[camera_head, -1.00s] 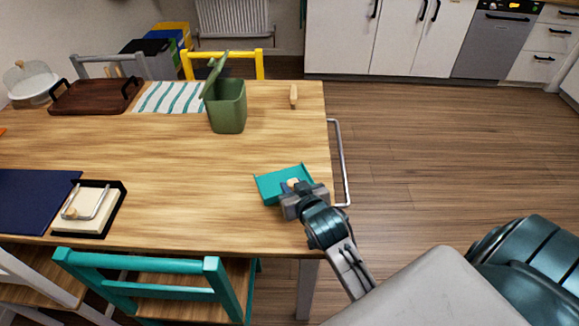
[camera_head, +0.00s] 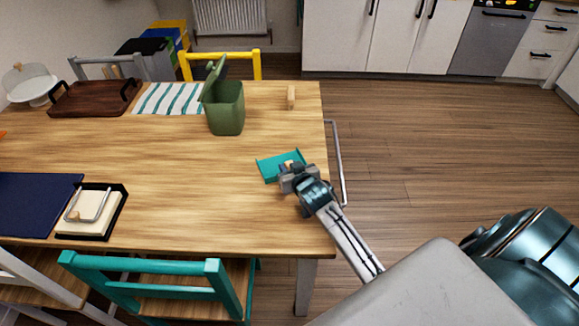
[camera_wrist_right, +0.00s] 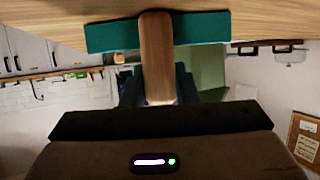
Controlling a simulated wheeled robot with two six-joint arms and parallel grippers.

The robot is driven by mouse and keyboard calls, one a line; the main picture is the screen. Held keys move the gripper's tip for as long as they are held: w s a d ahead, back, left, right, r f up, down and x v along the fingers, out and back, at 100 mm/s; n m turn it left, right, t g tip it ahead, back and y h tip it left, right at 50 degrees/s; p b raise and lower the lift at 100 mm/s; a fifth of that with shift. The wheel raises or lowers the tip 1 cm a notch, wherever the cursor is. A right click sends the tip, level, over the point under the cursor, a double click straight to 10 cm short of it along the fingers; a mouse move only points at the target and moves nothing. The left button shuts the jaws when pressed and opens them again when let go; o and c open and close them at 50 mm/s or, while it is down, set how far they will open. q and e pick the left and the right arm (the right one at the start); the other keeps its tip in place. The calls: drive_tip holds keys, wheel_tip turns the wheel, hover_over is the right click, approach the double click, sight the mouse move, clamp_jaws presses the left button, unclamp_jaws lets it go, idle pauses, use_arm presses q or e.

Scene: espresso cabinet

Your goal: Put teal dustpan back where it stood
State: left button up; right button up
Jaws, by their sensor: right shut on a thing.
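The teal dustpan (camera_head: 269,170) is near the right edge of the wooden table in the head view. My right gripper (camera_head: 291,169) is shut on its wooden handle. In the right wrist view the handle (camera_wrist_right: 156,55) stands between the dark fingers (camera_wrist_right: 157,90), with the teal pan (camera_wrist_right: 105,36) behind it. I cannot tell whether the pan touches the table or hangs just above it. My left gripper is not in view.
A green bin (camera_head: 227,110) with its lid up stands farther back on the table (camera_head: 160,160). A small wooden piece (camera_head: 291,96) stands near the back right corner. A metal rail (camera_head: 338,165) runs along the right edge. The middle of the table is clear.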

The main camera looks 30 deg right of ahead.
drive_tip(key=o, duration=1.1)
drive_tip(key=shift+f, duration=0.15)
drive_tip(key=shift+c, duration=0.2)
drive_tip(key=b+v, duration=0.1)
drive_tip(key=v, duration=1.1)
